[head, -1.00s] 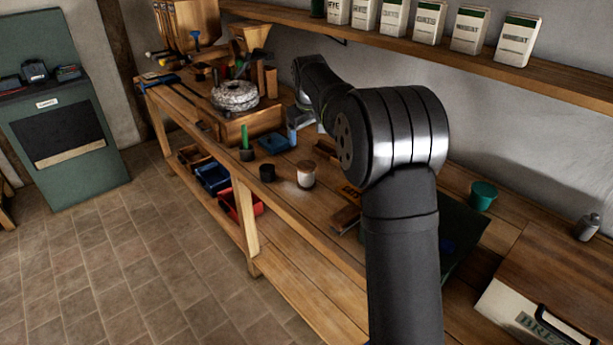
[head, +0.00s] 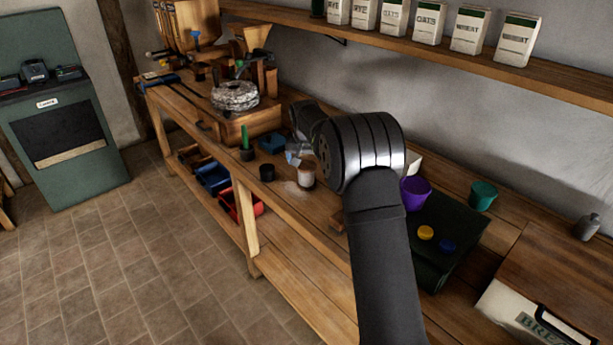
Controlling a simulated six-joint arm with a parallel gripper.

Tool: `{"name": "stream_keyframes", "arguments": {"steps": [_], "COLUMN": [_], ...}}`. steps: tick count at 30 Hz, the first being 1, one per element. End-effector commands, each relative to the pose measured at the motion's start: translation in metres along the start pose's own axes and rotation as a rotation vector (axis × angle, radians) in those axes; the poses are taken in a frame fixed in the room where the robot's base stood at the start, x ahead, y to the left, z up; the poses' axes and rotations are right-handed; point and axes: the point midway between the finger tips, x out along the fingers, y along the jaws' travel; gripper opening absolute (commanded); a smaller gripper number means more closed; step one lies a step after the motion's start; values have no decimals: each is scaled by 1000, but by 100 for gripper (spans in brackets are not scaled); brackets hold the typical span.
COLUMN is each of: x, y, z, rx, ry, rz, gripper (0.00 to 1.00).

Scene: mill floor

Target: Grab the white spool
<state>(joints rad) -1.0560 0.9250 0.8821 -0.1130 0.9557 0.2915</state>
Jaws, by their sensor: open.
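A small whitish cylinder with a brownish top (head: 306,180), which looks like the white spool, stands upright near the front edge of the wooden workbench. My gripper (head: 297,158) is small in the head view, just above and behind the spool to its left. It is open, with nothing seen between the jaws. At this size I cannot tell whether a finger touches the spool. The gripper slightly overlaps the spool's upper left in the picture.
A millstone (head: 235,96) sits farther left. Right of my arm are a purple cup (head: 415,193), a teal cup (head: 482,196) and a dark green mat (head: 432,270) with yellow and blue discs.

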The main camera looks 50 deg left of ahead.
Motion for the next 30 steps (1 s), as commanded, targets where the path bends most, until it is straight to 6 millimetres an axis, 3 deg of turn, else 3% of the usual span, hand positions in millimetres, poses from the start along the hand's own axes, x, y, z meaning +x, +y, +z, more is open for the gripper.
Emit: {"name": "stream_keyframes", "arguments": {"steps": [3,11,19,29,30], "x": [18,35,71,78,78], "y": [0,0,-1,-1,-1], "z": [0,-1,-3,-3,-3], "rx": [0,-1,-1,-1,-1], "ry": [-1,0,0,1,1], "rz": [0,0,0,0,0], "gripper": [85,85,85,85,79]}}
